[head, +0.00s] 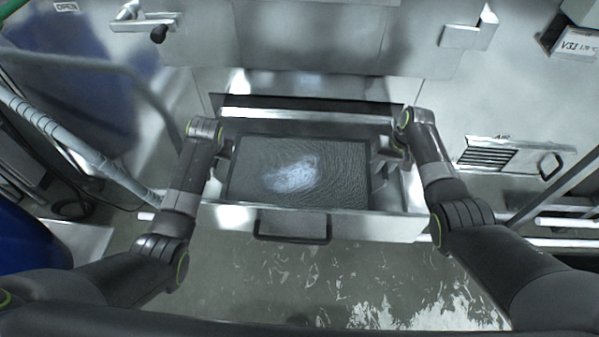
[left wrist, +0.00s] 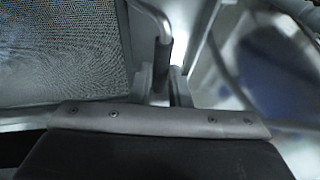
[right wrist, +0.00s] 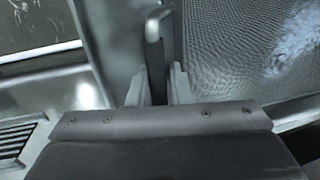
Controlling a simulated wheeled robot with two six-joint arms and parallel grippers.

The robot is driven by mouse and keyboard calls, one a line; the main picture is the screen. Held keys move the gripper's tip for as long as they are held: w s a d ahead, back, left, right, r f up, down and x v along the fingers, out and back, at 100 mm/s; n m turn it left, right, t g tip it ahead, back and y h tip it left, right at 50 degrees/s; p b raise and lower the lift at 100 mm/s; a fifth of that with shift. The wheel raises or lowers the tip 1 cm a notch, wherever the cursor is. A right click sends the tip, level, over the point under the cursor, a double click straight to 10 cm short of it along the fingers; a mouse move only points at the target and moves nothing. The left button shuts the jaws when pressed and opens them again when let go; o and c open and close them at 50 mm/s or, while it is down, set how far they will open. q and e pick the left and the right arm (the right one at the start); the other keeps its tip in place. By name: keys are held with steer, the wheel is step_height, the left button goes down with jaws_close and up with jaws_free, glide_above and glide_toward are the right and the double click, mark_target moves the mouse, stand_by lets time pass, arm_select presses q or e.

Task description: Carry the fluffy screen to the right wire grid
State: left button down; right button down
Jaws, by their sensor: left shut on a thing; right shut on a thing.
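The fluffy screen (head: 335,180) is a dark-framed rectangular mesh with a whitish fluffy patch in its middle. It lies level within the pulled-out metal drawer; whether it rests on the drawer bottom I cannot tell. My left gripper (head: 226,157) is shut on the handle at the screen's left side. The mesh (left wrist: 60,50) fills the left of the left wrist view. My right gripper (head: 384,154) is shut on the handle at the right side, and the mesh also shows in the right wrist view (right wrist: 225,60). I cannot make out a wire grid in these views.
The open drawer (head: 400,225) has a dark front handle (head: 292,239) and juts from a steel machine (head: 310,35). A hose and rail (head: 85,148) stand at the left beside blue containers (head: 75,75). A vent (head: 486,157) and metal rails (head: 570,222) are at the right. The floor in front is wet.

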arm_select(q)
steer(key=shift+r, duration=0.15)
arm_select(e)
steer(key=shift+w+r, duration=0.1)
steer(key=shift+r, duration=0.05)
